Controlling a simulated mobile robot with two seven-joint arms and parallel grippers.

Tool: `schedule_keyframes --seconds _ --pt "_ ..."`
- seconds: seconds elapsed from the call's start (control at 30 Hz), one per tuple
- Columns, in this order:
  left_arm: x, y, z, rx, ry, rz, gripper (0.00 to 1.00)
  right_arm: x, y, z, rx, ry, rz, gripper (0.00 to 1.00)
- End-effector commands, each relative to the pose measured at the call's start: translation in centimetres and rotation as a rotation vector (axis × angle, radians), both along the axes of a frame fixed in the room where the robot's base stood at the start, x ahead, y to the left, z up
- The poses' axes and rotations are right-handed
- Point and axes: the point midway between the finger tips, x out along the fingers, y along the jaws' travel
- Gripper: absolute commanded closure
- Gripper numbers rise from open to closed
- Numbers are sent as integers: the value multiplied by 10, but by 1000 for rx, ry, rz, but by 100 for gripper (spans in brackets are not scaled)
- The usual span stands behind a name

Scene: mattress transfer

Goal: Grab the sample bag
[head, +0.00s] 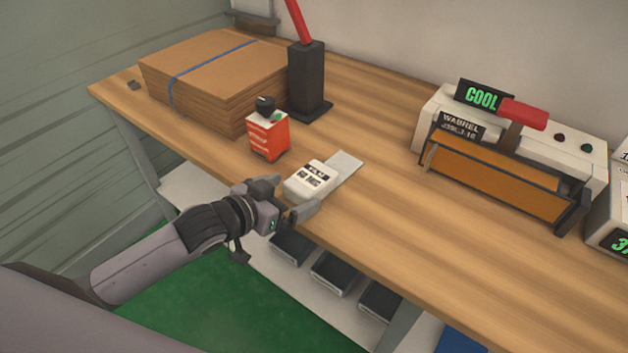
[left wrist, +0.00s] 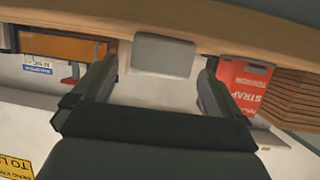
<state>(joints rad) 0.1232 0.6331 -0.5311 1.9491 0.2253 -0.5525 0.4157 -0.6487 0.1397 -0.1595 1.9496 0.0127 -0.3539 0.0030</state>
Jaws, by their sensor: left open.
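The sample bag appears to be the small white packet with black print (head: 311,179), lying on the wooden table (head: 400,220) near its front edge. A flat grey piece extends behind it. My left gripper (head: 291,196) is open at the table edge, close to the packet's near end. In the left wrist view the two fingers (left wrist: 155,95) stand apart, with a pale grey block-like end (left wrist: 163,55) between and beyond them. I cannot tell whether the fingers touch it. My right gripper is not in view.
An orange-red box (head: 268,138) with a black knob stands just behind the packet. Behind it are a strapped cardboard stack (head: 215,75) and a black holder (head: 306,80). A sealer-like machine with an orange front (head: 500,175) stands at right. Dark trays (head: 333,272) sit below the table.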

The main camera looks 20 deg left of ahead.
Motion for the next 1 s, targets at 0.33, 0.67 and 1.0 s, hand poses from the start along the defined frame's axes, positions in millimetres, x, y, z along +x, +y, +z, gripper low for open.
schedule_keyframes --seconds 0.33,0.67,1.0 --pt "33 -15 -8 0 -2 0 0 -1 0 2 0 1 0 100" --pt "50 -23 -17 0 -1 0 0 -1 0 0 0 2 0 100" --pt "50 -22 -17 1 0 0 52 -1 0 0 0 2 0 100"
